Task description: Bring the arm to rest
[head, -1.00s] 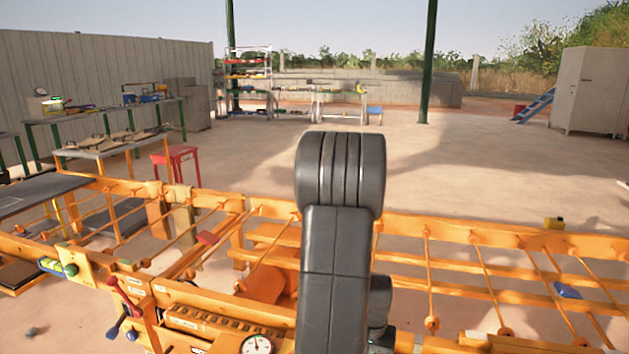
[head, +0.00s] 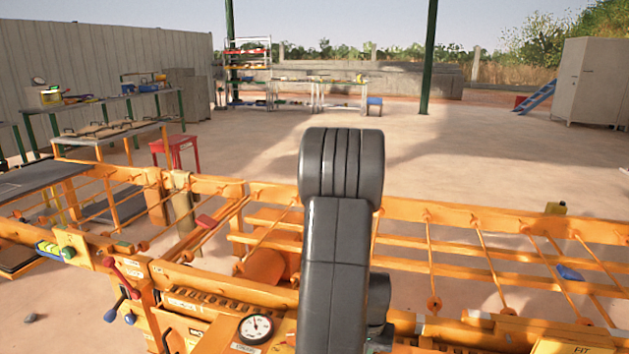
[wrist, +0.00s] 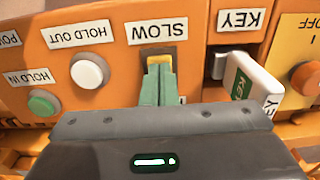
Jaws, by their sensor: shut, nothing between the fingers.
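My gripper (wrist: 157,87) shows in the wrist view as two green fingers closed together, with nothing between them. Its tips are in front of a small yellow switch (wrist: 158,58) beside the upside-down SLOW label (wrist: 157,27); I cannot tell whether they touch it. My arm's dark grey links rise in the middle of the head view, and the gripper is hidden there.
The wrist view's orange panel holds a white button (wrist: 87,72), a green button (wrist: 42,103), a white-tagged key (wrist: 252,80) and an orange knob (wrist: 305,74). In the head view, a gauge (head: 256,328) and red-and-blue levers (head: 122,288) stand left of my arm.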

